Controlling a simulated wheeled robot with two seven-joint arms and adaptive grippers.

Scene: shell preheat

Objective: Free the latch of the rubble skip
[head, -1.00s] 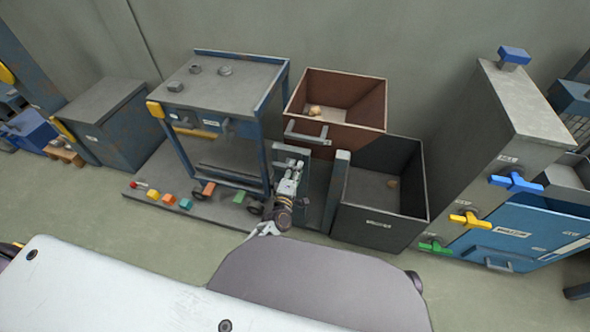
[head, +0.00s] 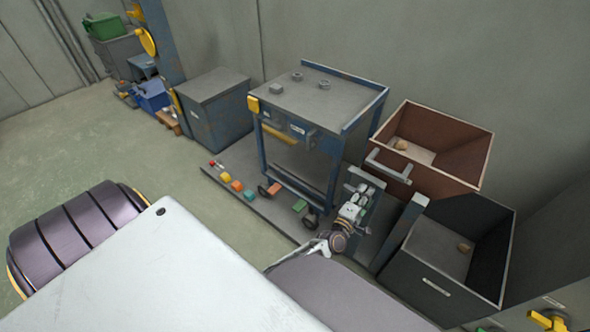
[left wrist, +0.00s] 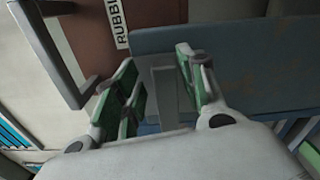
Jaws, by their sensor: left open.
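The rubble skip (head: 455,160) is a brown open bin with a light lump inside and a grey handle (head: 388,166) on its front. In the left wrist view, its brown front (left wrist: 160,12) carries a white label starting "RUBB". My left gripper (head: 356,197) is low in front of the skip, beside a grey upright post. In the left wrist view, my green-padded fingers (left wrist: 160,85) are apart, with a narrow grey upright piece (left wrist: 167,92) showing between them. I cannot tell whether this piece is the latch, or whether the fingers touch it.
A dark open bin (head: 470,277) stands right of my left gripper, holding a small lump. A blue-framed cart (head: 330,110) stands left of it on a grey base plate (head: 235,187) with several coloured blocks. Open floor (head: 90,135) lies at the left.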

